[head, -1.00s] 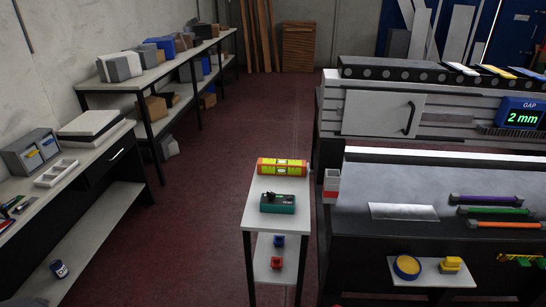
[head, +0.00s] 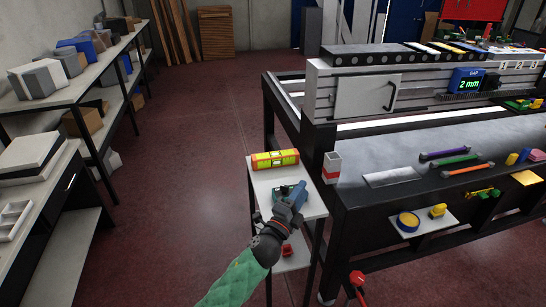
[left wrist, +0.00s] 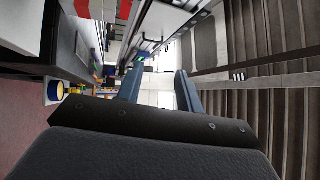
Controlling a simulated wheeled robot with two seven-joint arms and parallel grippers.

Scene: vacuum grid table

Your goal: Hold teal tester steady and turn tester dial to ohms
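The teal tester (head: 280,193) lies on the small white-topped stand, with the level behind it. My left gripper (head: 298,190) is over it in the head view and hides much of it, including the dial setting. The left wrist view shows the two blue-grey fingers (left wrist: 158,85) apart, with no tester visible between them. I cannot tell whether they touch the tester. My right gripper is not in view.
A yellow-and-orange level (head: 275,160) lies at the back of the stand (head: 262,182). A red block (head: 287,250) sits on its lower shelf. The long dark bench (head: 370,205) is close on the right. Open floor lies to the left.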

